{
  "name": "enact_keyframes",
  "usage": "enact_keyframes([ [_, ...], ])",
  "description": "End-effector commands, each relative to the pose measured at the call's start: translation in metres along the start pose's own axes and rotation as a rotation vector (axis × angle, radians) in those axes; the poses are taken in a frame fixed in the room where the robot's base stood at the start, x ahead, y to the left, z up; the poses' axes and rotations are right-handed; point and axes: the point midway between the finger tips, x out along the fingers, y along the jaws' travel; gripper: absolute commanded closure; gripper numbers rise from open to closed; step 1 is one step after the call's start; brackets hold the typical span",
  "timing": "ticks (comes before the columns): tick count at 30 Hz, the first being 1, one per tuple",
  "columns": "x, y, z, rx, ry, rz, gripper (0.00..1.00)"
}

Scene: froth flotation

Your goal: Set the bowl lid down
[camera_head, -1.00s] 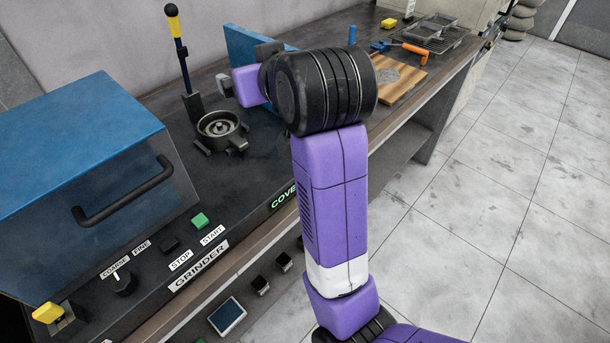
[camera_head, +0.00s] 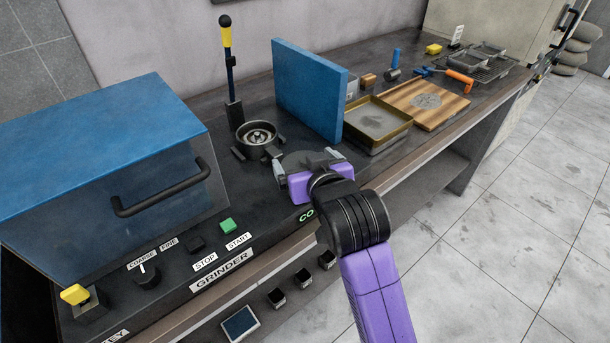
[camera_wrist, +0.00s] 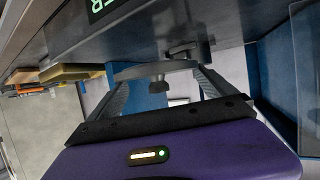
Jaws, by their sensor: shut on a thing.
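The bowl lid (camera_head: 310,157), a dark grey disc, is held by my gripper (camera_head: 308,163) over the bench, just right of the grinder bowl. In the wrist view the lid (camera_wrist: 140,71) shows nearly edge-on, with a small knob, between the two fingers of my gripper (camera_wrist: 160,80). The fingers are shut on it. In the head view my gripper body hides part of the lid, and I cannot tell whether it touches the bench. The round metal bowl (camera_head: 258,134) sits uncovered on the bench.
A blue upright panel (camera_head: 308,92) stands close behind the lid. The blue grinder cabinet (camera_head: 110,150) is at left; a brass-coloured tray (camera_head: 380,122) and wooden board (camera_head: 428,104) are at right.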

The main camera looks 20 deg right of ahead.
Motion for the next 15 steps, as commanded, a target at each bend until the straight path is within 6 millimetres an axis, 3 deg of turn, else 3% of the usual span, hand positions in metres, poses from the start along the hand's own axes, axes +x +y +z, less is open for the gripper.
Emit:
enact_keyframes([
  [7,0.013,-0.001,0.033,-0.002,-0.004,0.000,0.64],
  [15,0.015,-0.001,0.038,0.000,0.000,0.000,0.64],
])
